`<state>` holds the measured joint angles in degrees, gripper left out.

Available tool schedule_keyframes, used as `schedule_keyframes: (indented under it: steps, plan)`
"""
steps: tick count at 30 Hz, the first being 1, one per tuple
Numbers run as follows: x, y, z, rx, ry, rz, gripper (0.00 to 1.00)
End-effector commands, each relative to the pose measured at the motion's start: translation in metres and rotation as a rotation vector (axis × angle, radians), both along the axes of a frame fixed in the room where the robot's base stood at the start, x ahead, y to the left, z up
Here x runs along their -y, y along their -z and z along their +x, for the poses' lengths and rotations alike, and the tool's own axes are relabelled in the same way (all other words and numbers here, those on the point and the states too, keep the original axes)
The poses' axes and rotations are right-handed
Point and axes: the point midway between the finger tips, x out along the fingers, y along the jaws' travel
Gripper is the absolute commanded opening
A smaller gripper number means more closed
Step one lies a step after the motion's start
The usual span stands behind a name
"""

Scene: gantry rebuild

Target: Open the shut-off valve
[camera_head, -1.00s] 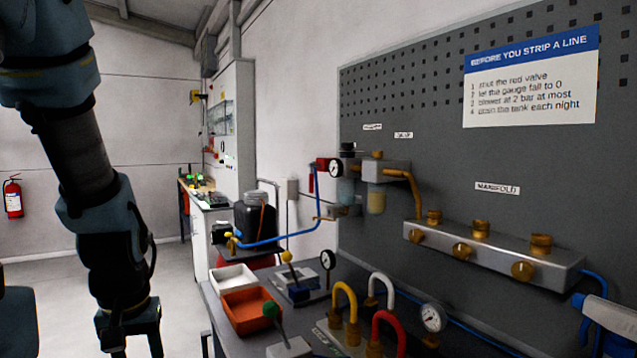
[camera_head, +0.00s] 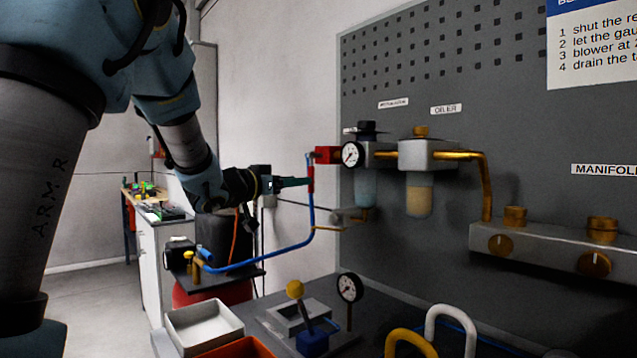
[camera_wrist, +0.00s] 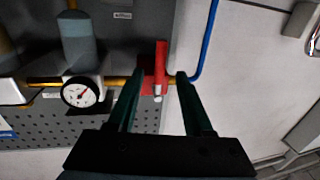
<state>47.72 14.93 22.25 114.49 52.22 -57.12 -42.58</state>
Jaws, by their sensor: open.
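The red shut-off valve (camera_head: 326,155) sits on the pipe left of the round gauge, at the panel's left edge. Its red lever (camera_head: 310,180) hangs down, across the line of the pipe. In the wrist view the lever (camera_wrist: 160,62) appears between my two green fingers, with a gap on each side. My gripper (camera_head: 304,182) is open and reaches in from the left at the lever's height. In the wrist view my gripper (camera_wrist: 160,76) has its fingertips spread around the lever; the exact depth of the fingers past it is hard to tell.
A pressure gauge (camera_head: 352,155) and a filter bowl (camera_head: 366,188) stand close right of the valve. A blue hose (camera_head: 262,256) rises near the lever. Below is a bench with a white tray (camera_head: 203,328) and a yellow-knobbed lever (camera_head: 295,289).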

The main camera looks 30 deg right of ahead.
Motion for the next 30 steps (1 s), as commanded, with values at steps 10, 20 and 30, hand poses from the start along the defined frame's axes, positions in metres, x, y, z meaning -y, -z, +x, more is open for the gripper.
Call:
schedule_keyframes:
  steps: [10, 20, 30]
  plan:
    - [0.059, -0.002, 0.025, 0.001, -0.002, 0.004, 0.51]
    - [0.086, 0.0, 0.036, 0.0, -0.004, 0.001, 0.51]
    - [0.086, 0.0, 0.036, 0.0, -0.005, 0.001, 0.43]
